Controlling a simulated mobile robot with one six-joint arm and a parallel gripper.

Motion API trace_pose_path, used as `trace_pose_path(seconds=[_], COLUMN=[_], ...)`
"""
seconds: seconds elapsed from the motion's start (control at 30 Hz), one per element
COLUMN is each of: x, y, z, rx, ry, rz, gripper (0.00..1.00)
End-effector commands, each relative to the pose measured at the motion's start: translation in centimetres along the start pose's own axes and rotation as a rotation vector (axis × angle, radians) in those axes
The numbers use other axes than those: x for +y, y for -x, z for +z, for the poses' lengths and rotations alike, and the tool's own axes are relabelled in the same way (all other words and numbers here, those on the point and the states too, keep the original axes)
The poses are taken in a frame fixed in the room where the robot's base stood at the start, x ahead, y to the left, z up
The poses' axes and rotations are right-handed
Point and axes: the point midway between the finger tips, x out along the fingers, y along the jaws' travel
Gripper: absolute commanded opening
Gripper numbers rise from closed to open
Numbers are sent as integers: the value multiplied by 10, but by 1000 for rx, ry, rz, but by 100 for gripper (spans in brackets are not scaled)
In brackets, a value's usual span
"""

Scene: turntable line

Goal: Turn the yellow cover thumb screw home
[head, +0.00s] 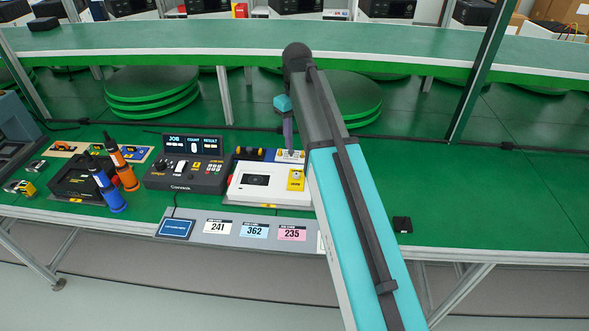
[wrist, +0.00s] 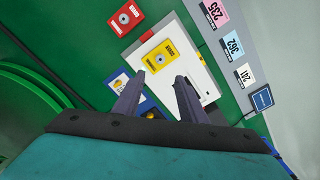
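The yellow cover (head: 296,180) sits at the right end of a white device (head: 262,198). In the wrist view the yellow cover (wrist: 167,43) lies just beyond the fingertips and has a grey round spot (wrist: 160,59) on its face; I cannot tell for sure that this is the thumb screw. My gripper (wrist: 160,77) is open, its two fingers apart with nothing seen held. In the head view my gripper (head: 289,147) points down behind the yellow cover, over a blue-and-white tray (head: 288,157). Contact with the tray cannot be told.
A red cover (wrist: 125,17) lies beside the yellow one. The console (head: 186,177), blue driver (head: 110,192) and orange driver (head: 124,168) stand to the left. A label strip (head: 205,238) runs along the front edge. The green bench right of my arm is mostly clear.

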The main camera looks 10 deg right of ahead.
Motion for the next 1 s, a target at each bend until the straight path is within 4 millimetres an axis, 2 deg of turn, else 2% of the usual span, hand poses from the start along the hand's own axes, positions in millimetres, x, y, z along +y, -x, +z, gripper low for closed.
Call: trace_pose_path(seconds=[0.27, 1.0], x=[-1, -2], y=[-16, -96], z=[0, 0], rx=[-1, -2], ry=[1, 2], rz=[-1, -1], gripper=[38, 38])
